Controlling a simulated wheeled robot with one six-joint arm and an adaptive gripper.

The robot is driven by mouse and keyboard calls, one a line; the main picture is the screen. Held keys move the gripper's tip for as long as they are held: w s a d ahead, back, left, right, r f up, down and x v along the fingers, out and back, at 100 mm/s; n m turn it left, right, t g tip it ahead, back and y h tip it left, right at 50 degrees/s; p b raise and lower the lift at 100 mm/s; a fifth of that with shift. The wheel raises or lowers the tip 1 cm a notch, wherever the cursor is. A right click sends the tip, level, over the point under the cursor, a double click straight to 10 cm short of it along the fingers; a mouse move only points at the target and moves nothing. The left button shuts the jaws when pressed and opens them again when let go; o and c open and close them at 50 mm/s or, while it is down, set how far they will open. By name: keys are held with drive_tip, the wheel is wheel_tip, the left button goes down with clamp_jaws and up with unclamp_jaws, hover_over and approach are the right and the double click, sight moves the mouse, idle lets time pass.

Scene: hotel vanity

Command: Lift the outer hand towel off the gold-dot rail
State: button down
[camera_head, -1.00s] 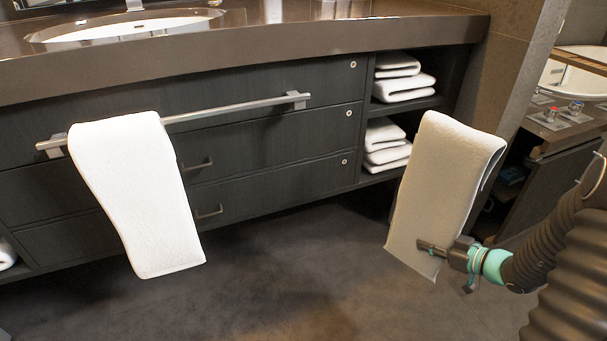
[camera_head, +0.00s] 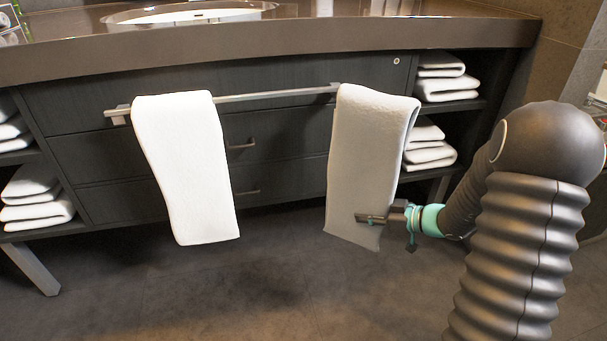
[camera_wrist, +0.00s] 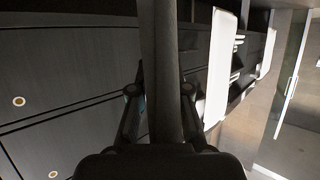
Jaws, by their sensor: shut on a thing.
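My gripper (camera_head: 372,218) is shut on the lower part of a pale grey-white hand towel (camera_head: 365,150). This towel keeps a folded, draped shape and hangs in front of the rail's right end in the head view; I cannot tell there whether it touches the rail. In the wrist view, a grey strip of the towel (camera_wrist: 160,70) runs between the fingers, whose tips are hidden. The metal rail (camera_head: 275,95) is fixed across the drawer front. Another white hand towel (camera_head: 185,165) hangs over its left part. A pale round dot (camera_head: 396,61) marks the drawer front right of the rail.
The dark vanity has a brown countertop (camera_head: 300,38) with a basin (camera_head: 190,16). Folded towels fill the right shelves (camera_head: 445,88) and left shelves (camera_head: 35,205). Drawer handles (camera_head: 245,192) show between the hanging towels. The floor (camera_head: 260,280) in front is clear.

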sight(344, 189)
drive_tip(key=a+r+n+g, duration=0.1)
drive_tip(key=a+r, duration=0.1)
drive_tip(key=r, duration=0.1)
drive_tip(key=s+a+r+n+g+y, duration=0.1)
drive_tip(key=a+r+n+g, duration=0.1)
drive_tip(key=r, duration=0.2)
drive_tip(key=a+r+n+g+b, duration=0.1)
drive_tip(key=a+r, duration=0.2)
drive_tip(key=shift+s+r+g, duration=0.15)
drive_tip(key=shift+s+g, duration=0.15)
drive_tip(key=shift+g, duration=0.1)
drive_tip(key=s+a+r+n+g, duration=0.5)
drive_tip(key=s+r, duration=0.2)
drive_tip(key=r, duration=0.3)
wheel_tip(344, 189, up, 12)
drive_tip(key=p, duration=1.1)
drive_tip(key=s+d+b, duration=0.2)
drive_tip(key=s+b, duration=0.3)
drive_tip(key=s, duration=0.2)
drive_tip(key=shift+s+g, duration=0.35)
drive_tip(key=shift+g, duration=0.05)
drive_tip(key=shift+a+f, duration=0.1)
